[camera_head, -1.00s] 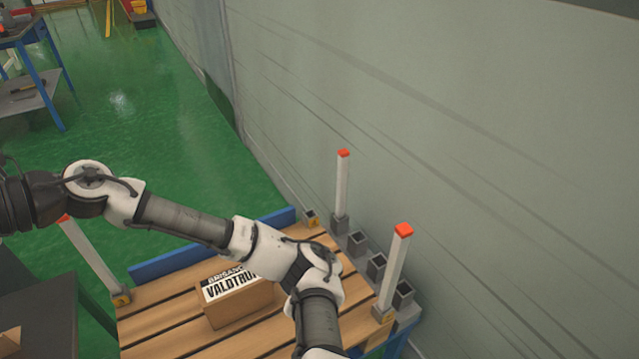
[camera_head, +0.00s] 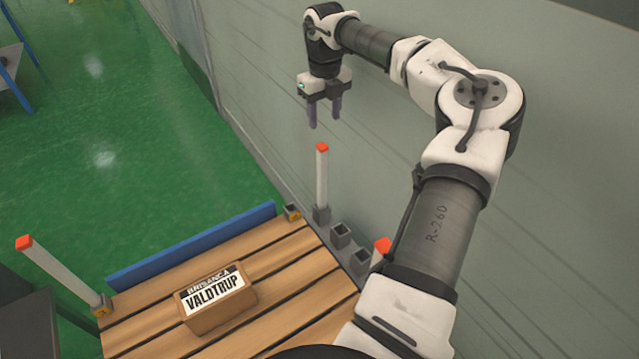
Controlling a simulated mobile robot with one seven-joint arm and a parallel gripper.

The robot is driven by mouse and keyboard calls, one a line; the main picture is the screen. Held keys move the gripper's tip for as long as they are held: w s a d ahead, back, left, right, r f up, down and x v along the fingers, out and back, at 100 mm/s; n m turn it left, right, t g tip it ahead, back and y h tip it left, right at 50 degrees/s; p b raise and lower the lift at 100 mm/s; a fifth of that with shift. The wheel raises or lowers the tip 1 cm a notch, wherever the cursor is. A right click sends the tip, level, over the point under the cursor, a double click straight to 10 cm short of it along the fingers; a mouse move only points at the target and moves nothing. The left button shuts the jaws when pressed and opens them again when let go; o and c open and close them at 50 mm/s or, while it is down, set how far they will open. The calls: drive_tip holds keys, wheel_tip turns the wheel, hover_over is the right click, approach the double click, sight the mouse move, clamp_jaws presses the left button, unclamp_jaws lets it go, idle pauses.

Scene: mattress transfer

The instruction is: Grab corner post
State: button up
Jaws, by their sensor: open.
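A white corner post with a red-orange top (camera_head: 322,180) stands upright in a grey socket by the far right side of the wooden slatted platform (camera_head: 285,245). My gripper (camera_head: 324,116) points down with its two dark fingers apart and empty. In the picture it is just above this post's top; the depth gap is hard to judge. A second post (camera_head: 60,272) leans in the picture at the platform's left corner.
A cardboard box (camera_head: 217,300) labelled VALDTRUP sits on the platform. A blue rail (camera_head: 190,246) runs along the far edge. Empty grey sockets (camera_head: 341,236) line the right side near the wall (camera_head: 420,150).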

sight(322, 156)
wheel_tip(322, 156, down, 8)
drive_tip(key=shift+a+r+p, duration=0.1)
drive_tip(key=shift+p, duration=0.2)
drive_tip(key=shift+s+a+f+p, duration=0.1)
drive_tip(key=shift+f+p, duration=0.1)
drive_tip(key=shift+f, duration=0.65)
drive_tip(key=shift+s+f+p, duration=0.15)
drive_tip(key=shift+f, duration=0.75)
drive_tip(key=shift+s+a+f+p, duration=0.1)
drive_tip(key=shift+f+p, duration=0.1)
drive_tip(key=shift+f, duration=0.65)
clamp_jaws()
